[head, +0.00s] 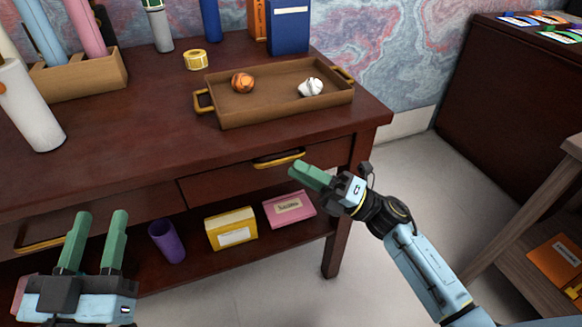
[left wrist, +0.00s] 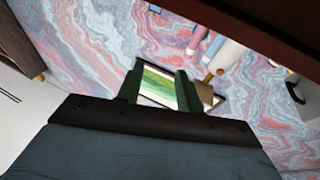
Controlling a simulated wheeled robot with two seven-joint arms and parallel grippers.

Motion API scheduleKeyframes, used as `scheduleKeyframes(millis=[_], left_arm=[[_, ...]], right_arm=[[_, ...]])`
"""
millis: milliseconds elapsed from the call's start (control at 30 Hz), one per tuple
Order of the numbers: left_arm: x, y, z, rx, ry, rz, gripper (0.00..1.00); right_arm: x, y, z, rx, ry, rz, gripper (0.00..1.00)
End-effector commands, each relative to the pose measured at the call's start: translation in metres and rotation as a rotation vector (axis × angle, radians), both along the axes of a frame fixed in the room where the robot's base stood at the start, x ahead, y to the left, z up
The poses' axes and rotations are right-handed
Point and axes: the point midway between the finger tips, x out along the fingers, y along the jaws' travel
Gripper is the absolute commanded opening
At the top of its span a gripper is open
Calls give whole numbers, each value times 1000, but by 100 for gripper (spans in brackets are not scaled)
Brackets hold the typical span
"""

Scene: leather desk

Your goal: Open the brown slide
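The brown desk (head: 90,190) has two front drawers. The right drawer (head: 225,183) has a gold handle (head: 278,160) and looks shut. The left drawer (head: 100,215) has a gold handle (head: 40,244), partly behind my left gripper. My right gripper (head: 306,177) is just right of and below the right handle in the picture, apparently clear of it; its fingers overlap from this angle, so their gap is hidden. My left gripper (head: 98,217) is open and empty in front of the left drawer; its spread fingers also show in the left wrist view (left wrist: 160,80).
A brown tray (head: 270,117) with an orange ball and a white ball stands on the desktop. Purple, yellow and pink items sit on the shelf under the drawers. A wooden stool (head: 540,215) stands at the right. Floor (head: 425,165) shows right of the desk.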

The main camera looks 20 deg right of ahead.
Motion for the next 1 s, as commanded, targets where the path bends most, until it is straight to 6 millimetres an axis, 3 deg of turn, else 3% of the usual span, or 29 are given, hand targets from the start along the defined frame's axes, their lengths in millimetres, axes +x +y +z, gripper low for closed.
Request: scheduleKeyframes(millis=[200, 567, 800, 1000], left_arm=[[-4, -1, 12, -25, -77, -5, 36], [-5, -1, 15, -31, -94, -6, 36], [-5, -2, 15, -30, -93, -7, 36], [-5, -2, 15, -30, -93, -7, 36]], right_arm=[[14, 19, 10, 1, -2, 0, 32], [17, 22, 12, 1, 0, -1, 32], [17, 22, 12, 1, 0, -1, 2], [17, 22, 12, 1, 0, -1, 0]])
